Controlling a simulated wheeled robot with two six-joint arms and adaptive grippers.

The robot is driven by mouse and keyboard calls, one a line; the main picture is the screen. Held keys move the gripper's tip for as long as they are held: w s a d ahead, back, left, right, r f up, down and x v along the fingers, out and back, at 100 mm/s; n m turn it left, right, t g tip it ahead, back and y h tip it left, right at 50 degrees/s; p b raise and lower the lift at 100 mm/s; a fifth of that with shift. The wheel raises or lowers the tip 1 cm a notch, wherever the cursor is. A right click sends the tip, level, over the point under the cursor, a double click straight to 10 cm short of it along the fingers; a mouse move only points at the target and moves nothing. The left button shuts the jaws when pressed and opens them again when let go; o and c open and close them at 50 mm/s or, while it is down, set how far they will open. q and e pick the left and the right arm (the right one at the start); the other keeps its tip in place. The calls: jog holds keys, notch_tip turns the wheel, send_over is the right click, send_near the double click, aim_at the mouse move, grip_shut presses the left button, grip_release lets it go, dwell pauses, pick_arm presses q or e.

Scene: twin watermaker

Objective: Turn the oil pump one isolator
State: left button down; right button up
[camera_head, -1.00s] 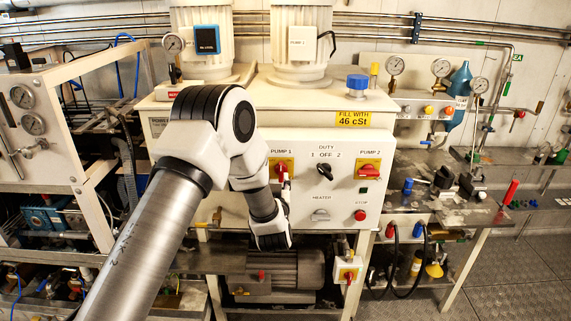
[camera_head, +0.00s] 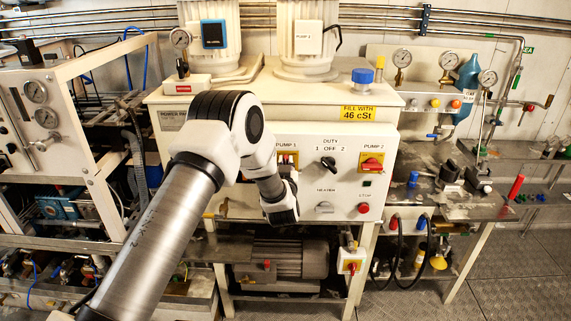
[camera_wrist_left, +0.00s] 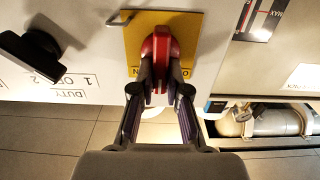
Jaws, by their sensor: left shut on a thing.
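The pump one isolator is a red rotary handle (camera_wrist_left: 157,45) on a yellow plate (camera_wrist_left: 190,28) under the PUMP 1 label. In the head view its yellow plate (camera_head: 294,158) shows only in part behind my gripper. My left gripper (camera_wrist_left: 157,82) is shut on the red handle, with one dark finger on each side of it. In the wrist view the handle points along the fingers, up and down the picture. In the head view the gripper (camera_head: 290,177) is small and partly hidden by my wrist. My right gripper is not in view.
The black DUTY switch (camera_head: 328,163) is just right of the isolator; it also shows in the wrist view (camera_wrist_left: 35,52). The PUMP 2 isolator (camera_head: 372,163), heater switch (camera_head: 324,207) and red stop button (camera_head: 363,208) share the panel. A lower isolator box (camera_head: 351,262) hangs below.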

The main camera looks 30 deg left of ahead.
pick_arm(q)
jog(key=shift+s+a+f+n+b, duration=0.15)
jog(key=shift+a+f+n+b, duration=0.15)
jog(key=shift+n+b, duration=3.4)
jog(key=shift+s+a+f+n+b, duration=0.15)
jog(key=shift+f+n+b, duration=0.25)
jog(key=shift+n+b, duration=3.3)
jog(key=shift+s+a+f+n+b, duration=0.25)
jog(key=shift+n+b, duration=1.35)
jog(key=shift+b, duration=4.2)
jog(key=shift+f, duration=0.1)
jog(key=c, duration=1.2)
grip_release()
jog(key=shift+o, duration=0.2)
jog(key=shift+s+a, duration=0.1)
